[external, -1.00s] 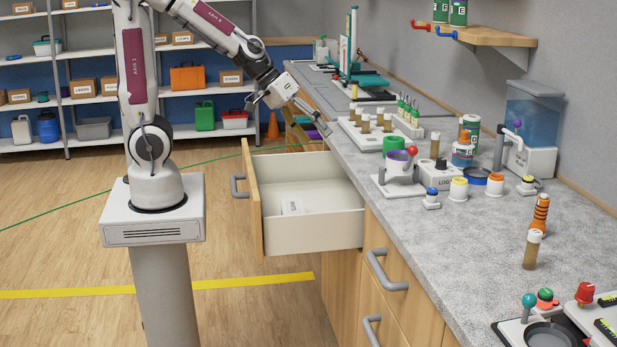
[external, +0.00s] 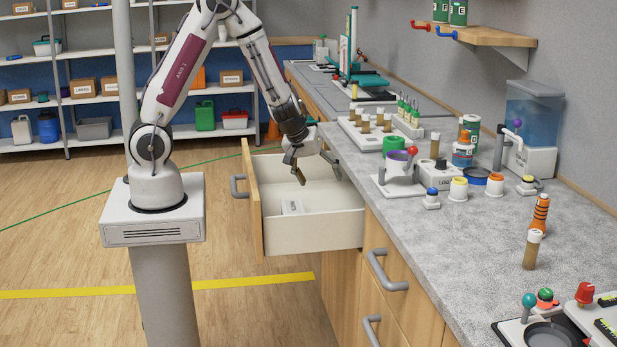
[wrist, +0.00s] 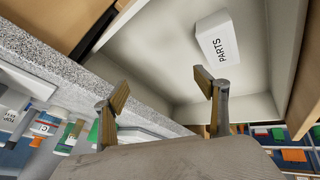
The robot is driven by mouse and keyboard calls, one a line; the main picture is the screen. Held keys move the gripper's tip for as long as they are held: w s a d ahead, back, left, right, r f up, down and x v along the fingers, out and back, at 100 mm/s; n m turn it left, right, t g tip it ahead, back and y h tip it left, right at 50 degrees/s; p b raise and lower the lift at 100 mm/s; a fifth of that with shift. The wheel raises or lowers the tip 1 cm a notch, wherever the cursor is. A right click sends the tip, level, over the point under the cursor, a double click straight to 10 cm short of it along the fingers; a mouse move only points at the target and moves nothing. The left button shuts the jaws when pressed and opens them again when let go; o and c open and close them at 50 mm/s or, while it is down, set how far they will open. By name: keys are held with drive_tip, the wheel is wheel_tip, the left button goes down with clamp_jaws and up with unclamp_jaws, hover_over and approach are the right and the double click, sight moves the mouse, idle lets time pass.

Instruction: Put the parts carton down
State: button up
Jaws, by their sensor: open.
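The parts carton is a small white box (external: 292,207) lying on the floor of the open drawer (external: 315,233), towards its front panel. In the wrist view the carton (wrist: 217,38) shows its "PARTS" label and sits beyond the fingertips, apart from them. My gripper (external: 318,176) is over the drawer, pointing down, with its fingers spread wide and nothing between them. In the wrist view both fingers of my gripper (wrist: 161,88) are apart and empty.
The grey counter (external: 440,220) runs along the right of the drawer, with a tube rack (external: 375,135), jars and bottles on it. The drawer's front panel (external: 252,205) stands to the left. Most of the drawer floor is bare.

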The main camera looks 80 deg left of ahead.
sight(293, 207)
drive_tip(key=s+a+f+n+g, duration=0.1)
drive_tip(key=s+a+f, duration=0.1)
drive_tip(key=f, duration=0.1)
drive_tip(key=s+a+f+n+g+y, duration=0.1)
drive_tip(key=s+a+f, duration=0.1)
drive_tip(key=s+a+f+g+y, duration=0.1)
drive_tip(key=s+a+f, duration=0.1)
drive_tip(key=s+f, duration=0.1)
drive_tip(key=shift+a+f+n+g, duration=0.2)
drive_tip(key=shift+f+n+g, duration=0.1)
drive_tip(key=shift+n+g, duration=0.1)
drive_tip(key=shift+x, duration=1.3)
drive_tip(key=shift+a, duration=0.1)
drive_tip(key=shift+x, duration=1.95)
drive_tip(key=shift+a+f, duration=0.45)
drive_tip(key=shift+f, duration=0.2)
drive_tip(key=c, duration=1.5)
